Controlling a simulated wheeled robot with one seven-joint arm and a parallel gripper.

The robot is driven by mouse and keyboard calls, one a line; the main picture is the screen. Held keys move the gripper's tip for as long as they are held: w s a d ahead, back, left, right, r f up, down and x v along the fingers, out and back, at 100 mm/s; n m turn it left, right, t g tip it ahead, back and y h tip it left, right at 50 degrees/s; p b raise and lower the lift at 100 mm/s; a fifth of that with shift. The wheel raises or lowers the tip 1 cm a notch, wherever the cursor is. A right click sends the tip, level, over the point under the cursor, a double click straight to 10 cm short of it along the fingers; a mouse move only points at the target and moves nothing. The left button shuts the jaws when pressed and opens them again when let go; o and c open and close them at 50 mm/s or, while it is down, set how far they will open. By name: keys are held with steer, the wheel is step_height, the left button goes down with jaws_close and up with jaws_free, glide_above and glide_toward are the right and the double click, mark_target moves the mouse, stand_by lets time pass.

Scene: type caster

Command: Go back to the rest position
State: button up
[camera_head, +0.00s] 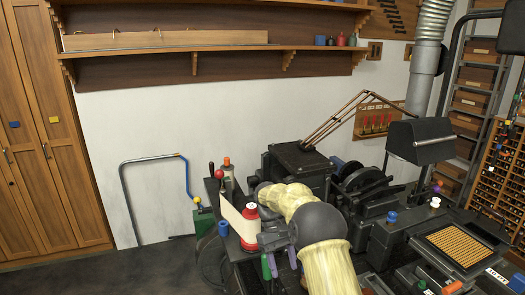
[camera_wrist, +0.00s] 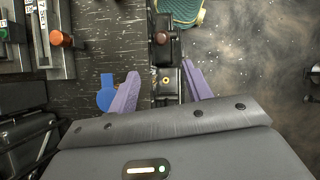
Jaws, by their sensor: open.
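My gripper shows in the wrist view (camera_wrist: 160,88) with two purple fingers spread apart and nothing between them. Beyond the fingers lie the edge of a dark work surface and a dark metal fitting (camera_wrist: 166,50) with a brown knob. In the head view my cream-coloured arm, with dark grey joints, reaches over the black casting machine (camera_head: 365,190). The gripper end is low at the machine's left side, partly hidden by the arm and nearby parts.
A red spool (camera_head: 249,225) and several coloured knobs stand close to the arm's left. A lamp (camera_head: 420,140) hangs over the machine on the right. A grid-like tray (camera_head: 460,246) lies at the lower right. The floor (camera_head: 150,268) at the left is open.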

steer(key=s+d+r+m+t+y, duration=0.1)
steer(key=s+d+m+t, duration=0.2)
steer(key=s, duration=0.8)
steer(key=s+d+r+m+t+y, duration=0.1)
steer(key=s+d+t, duration=0.4)
steer(key=s, duration=0.7)
steer(key=shift+d+r+m+y, duration=0.3)
steer(key=shift+d+r+m, duration=0.3)
steer(key=shift+m, duration=0.4)
